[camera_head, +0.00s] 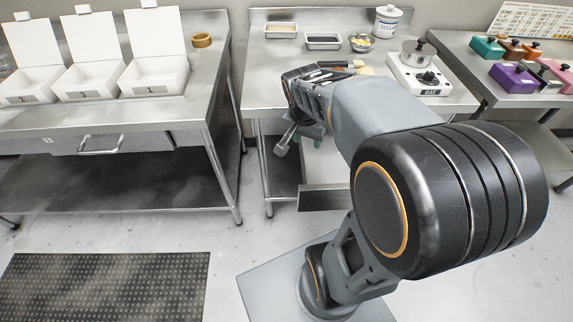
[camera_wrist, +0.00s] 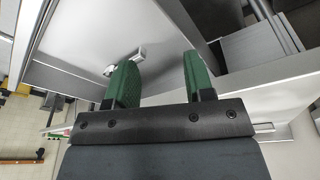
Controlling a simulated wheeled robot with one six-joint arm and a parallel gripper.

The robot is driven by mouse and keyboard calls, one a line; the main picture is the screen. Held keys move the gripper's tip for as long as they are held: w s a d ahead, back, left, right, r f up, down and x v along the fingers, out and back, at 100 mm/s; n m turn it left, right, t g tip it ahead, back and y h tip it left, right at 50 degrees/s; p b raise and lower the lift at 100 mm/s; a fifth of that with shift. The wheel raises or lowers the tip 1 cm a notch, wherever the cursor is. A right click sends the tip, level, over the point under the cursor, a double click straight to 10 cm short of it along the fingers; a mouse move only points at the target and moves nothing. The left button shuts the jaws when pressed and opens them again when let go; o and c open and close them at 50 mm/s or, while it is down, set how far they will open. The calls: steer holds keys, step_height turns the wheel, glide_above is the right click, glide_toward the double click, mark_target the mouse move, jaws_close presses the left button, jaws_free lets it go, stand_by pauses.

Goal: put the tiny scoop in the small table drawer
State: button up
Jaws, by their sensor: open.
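The small table drawer (camera_head: 330,198) is pulled out under the middle metal table in the head view; my arm hides much of it. Its edge also shows in the wrist view (camera_wrist: 285,76). My gripper (camera_head: 306,141) points down over the drawer. In the wrist view its two green fingers (camera_wrist: 160,72) are apart with nothing held between them. A small shiny metal piece, which looks like the tiny scoop (camera_wrist: 140,54), shows past the left fingertip against the pale drawer surface. I cannot tell whether it touches the finger. In the head view I cannot make it out.
The left table holds white lidded boxes (camera_head: 155,75) and has a shut drawer (camera_head: 135,140). Coloured blocks (camera_head: 512,78) stand on the right table.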

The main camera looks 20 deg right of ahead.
steer(key=s+a+n+t+y, duration=0.1)
steer(key=s+a+n+y, duration=0.1)
steer(key=s+a+n, duration=0.4)
steer(key=shift+s+a+f+n+t, duration=0.2)
steer(key=shift+a+n+t, duration=0.1)
steer(key=shift+a+n, duration=1.6)
steer(key=shift+d, duration=0.15)
